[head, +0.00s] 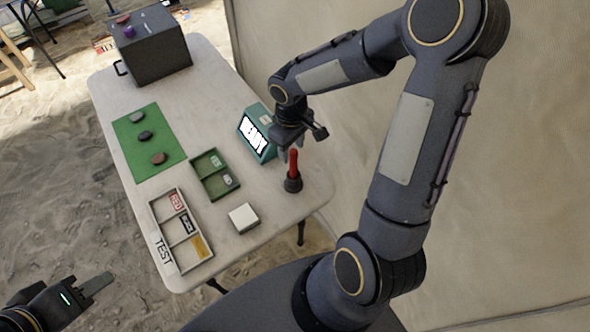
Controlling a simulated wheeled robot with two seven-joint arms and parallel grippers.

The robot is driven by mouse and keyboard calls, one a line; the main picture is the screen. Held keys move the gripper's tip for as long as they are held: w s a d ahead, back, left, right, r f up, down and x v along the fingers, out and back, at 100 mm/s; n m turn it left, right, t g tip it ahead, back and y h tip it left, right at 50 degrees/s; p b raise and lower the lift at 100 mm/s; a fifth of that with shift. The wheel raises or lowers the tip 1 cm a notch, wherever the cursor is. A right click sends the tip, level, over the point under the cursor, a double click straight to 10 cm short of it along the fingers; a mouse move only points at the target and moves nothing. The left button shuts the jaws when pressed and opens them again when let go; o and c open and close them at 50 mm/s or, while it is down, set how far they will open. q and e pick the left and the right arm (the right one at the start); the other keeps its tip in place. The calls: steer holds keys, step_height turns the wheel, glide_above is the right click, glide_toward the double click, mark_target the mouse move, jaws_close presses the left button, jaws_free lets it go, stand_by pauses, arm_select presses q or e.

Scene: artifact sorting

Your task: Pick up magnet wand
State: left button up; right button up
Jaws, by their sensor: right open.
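The magnet wand (293,163) is a red stick standing upright in a small dark round holder (293,184) near the right edge of the table. My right gripper (284,152) is open, pointing down, just above and slightly left of the wand's top in the picture. Its fingers are partly hidden, and I cannot tell whether they touch the wand. My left gripper (98,287) is low at the left, off the table; its jaw opening is unclear.
The table (208,84) holds a teal device with a lit screen (254,136), a green two-part tray (215,173), a "TEST" tray (180,230), a white block (243,217), a green mat with stones (148,142) and a dark box (152,46). A tent wall (530,180) stands at right.

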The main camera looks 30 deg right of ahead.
mark_target(294, 158)
steer(key=f+b, duration=0.1)
steer(key=f, duration=0.1)
steer(key=f+b, duration=0.2)
steer(key=f, duration=0.1)
steer(key=shift+s+d, duration=0.1)
steer(key=shift+d, duration=0.1)
steer(key=shift+r, duration=0.1)
steer(key=c, duration=1)
